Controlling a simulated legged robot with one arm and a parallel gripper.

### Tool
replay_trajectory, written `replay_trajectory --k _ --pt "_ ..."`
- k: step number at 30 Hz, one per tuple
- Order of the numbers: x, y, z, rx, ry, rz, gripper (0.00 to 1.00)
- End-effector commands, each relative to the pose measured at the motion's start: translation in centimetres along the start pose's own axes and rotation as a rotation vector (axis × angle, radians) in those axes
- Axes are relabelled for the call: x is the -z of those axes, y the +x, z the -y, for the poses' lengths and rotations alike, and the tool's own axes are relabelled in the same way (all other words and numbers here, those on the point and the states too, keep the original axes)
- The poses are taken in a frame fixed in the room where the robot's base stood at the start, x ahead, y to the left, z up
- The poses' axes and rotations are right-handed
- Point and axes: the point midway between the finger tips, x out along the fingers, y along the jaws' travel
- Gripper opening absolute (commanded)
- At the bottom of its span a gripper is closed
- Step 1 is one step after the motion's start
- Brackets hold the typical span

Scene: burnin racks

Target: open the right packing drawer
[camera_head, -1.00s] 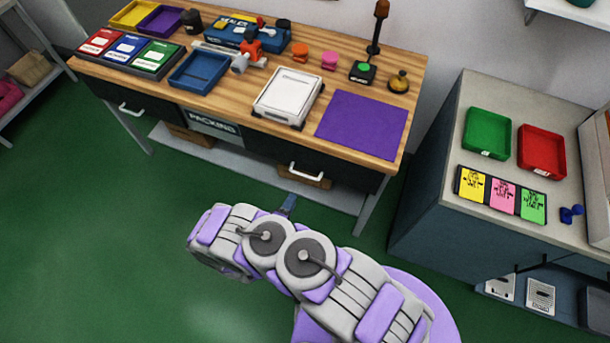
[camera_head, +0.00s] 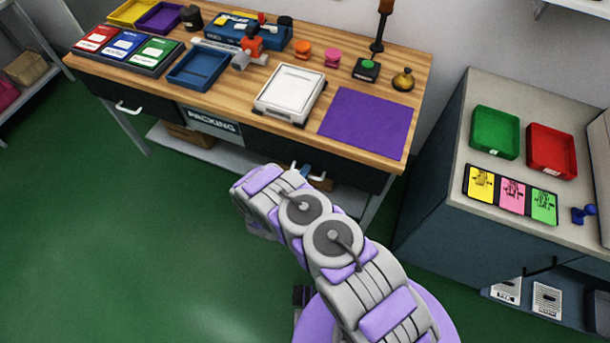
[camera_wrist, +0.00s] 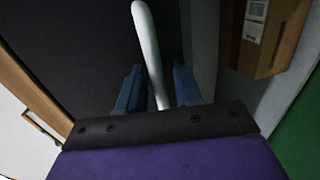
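The right packing drawer (camera_head: 345,173) is the dark front under the right half of the wooden packing bench. It looks flush with the bench. Its white bar handle (camera_head: 318,179) is partly hidden by my arm in the head view. In the wrist view the handle (camera_wrist: 147,45) runs between the two blue fingers of my gripper (camera_wrist: 158,88), against the dark drawer front. The fingers stand apart, one on each side of the handle, with a visible gap at least on the right side. In the head view only a bit of blue fingertip shows by the handle.
The bench top (camera_head: 225,88) holds trays, a white case (camera_head: 290,92) and a purple mat (camera_head: 367,123). A grey cabinet (camera_head: 430,190) stands to the right. A cardboard box (camera_wrist: 270,35) sits on the shelf below the drawer. Green floor is clear at left.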

Motion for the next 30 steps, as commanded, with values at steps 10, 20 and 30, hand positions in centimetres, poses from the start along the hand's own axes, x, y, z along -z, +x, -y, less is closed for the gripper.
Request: replay_trajectory --k 10,20,30 --pt "-0.31 0.07 -0.09 0.002 0.003 0.000 0.22" --pt "-0.21 0.03 0.04 0.002 0.000 0.003 0.00" --pt "-0.10 0.00 0.13 0.004 -0.001 -0.001 0.00"
